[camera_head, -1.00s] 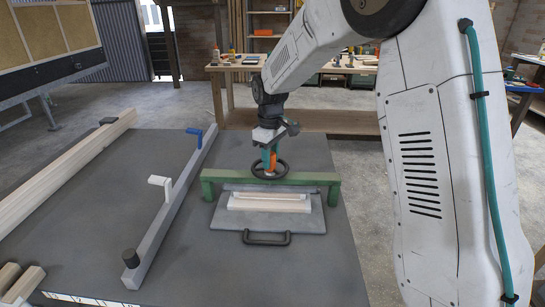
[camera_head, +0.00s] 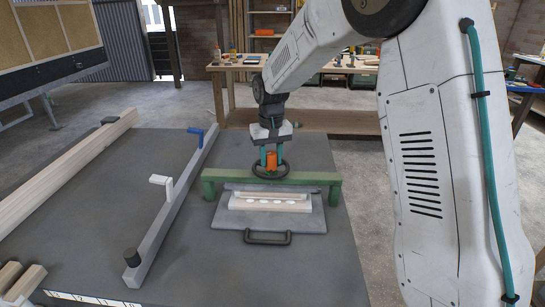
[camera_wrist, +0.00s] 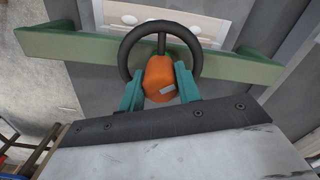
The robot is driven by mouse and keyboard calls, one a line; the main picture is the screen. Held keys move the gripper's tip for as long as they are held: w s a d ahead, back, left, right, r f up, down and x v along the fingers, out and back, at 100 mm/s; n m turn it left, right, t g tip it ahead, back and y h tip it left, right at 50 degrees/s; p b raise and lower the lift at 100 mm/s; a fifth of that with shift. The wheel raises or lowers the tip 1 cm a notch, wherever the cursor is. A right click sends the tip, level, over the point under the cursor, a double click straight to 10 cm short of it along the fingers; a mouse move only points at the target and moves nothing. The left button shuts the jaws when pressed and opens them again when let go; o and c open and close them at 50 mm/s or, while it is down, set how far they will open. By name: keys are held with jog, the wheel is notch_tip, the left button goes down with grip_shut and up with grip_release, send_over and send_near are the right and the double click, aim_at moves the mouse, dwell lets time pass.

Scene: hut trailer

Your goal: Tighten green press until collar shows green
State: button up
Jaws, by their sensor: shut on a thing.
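The green press (camera_head: 215,183) stands on the grey bench as a green crossbar on two legs, with a black handwheel (camera_head: 287,168) above its middle. In the wrist view the green crossbar (camera_wrist: 60,45) runs behind the wheel (camera_wrist: 197,52).
Below the crossbar a grey plate (camera_head: 226,217) with a black handle (camera_head: 267,238) carries pale wood strips (camera_head: 290,205) with several white spots. A long grey clamp bar (camera_head: 171,204) with white and blue handles lies to the left. Timber (camera_head: 62,170) lies farther left.

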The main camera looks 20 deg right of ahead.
aim_at(271, 153)
jog(key=shift+w+r, duration=0.15)
jog(key=shift+w, duration=0.05)
dwell(0.3)
jog(key=o, duration=1)
jog(key=shift+c, duration=0.2)
jog(key=shift+s, duration=0.1)
notch_tip(271, 153, up, 8)
jog(key=shift+f, duration=0.2)
